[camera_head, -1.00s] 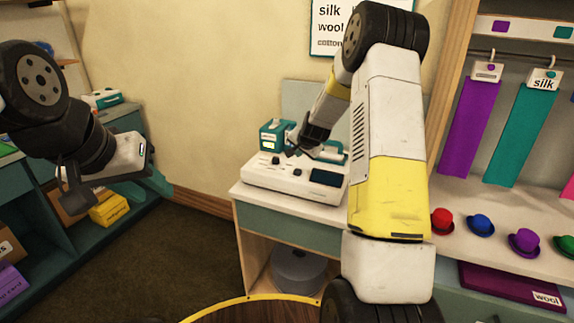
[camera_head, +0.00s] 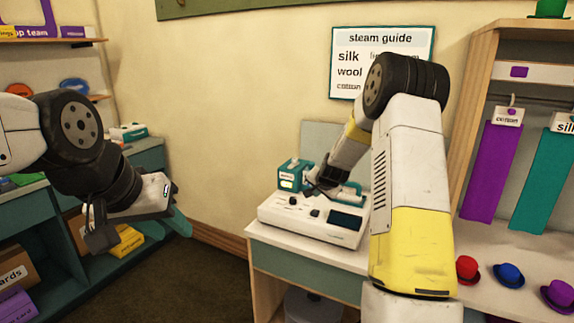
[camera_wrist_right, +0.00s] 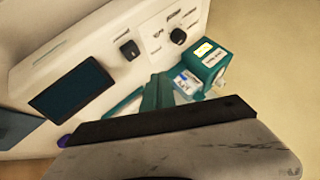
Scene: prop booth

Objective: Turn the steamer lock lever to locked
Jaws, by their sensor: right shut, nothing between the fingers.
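The steamer is a white console (camera_head: 300,219) with dark knobs and a dark screen (camera_head: 345,220), on a counter in the middle of the head view. A teal box (camera_head: 288,178) with a lit yellow label stands at its back left; the box also shows in the right wrist view (camera_wrist_right: 206,62). My right gripper (camera_head: 312,187) is shut and empty, low over the console's back beside the teal box.
A steam guide sign (camera_head: 382,62) hangs on the wall behind. Purple (camera_head: 488,175) and teal cloths hang at the right, above small hats (camera_head: 509,275) on the counter. Shelves with boxes stand at the left. Open floor lies between shelves and counter.

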